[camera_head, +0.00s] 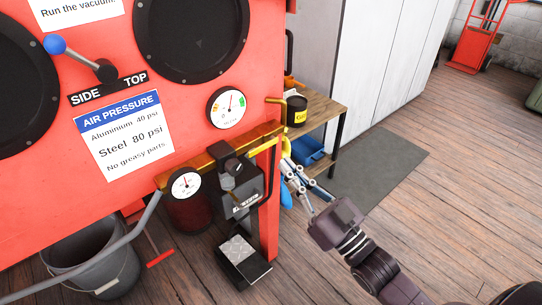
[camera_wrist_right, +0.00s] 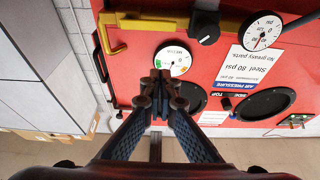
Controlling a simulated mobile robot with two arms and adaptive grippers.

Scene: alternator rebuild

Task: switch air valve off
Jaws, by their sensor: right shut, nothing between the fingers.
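The air valve's yellow lever (camera_head: 284,113) shows in the head view at the right end of the brass air pipe (camera_head: 222,157). It points up, and its tip bends left. The wrist view is upside down; there the lever (camera_wrist_right: 105,38) hangs at the pipe's left end. My right gripper (camera_head: 289,167) is shut and empty, below and slightly right of the lever in the head view. In the wrist view its closed fingertips (camera_wrist_right: 161,78) lie over the panel near the white gauge, apart from the lever in the picture. My left gripper is not in view.
The red cabinet carries a white gauge (camera_head: 226,107), a pressure gauge (camera_head: 185,185) and a black regulator (camera_head: 240,180). A foot pedal (camera_head: 241,255) and grey bucket (camera_head: 92,255) stand below. A wooden-topped table (camera_head: 322,109) is behind the lever. The floor at right is open.

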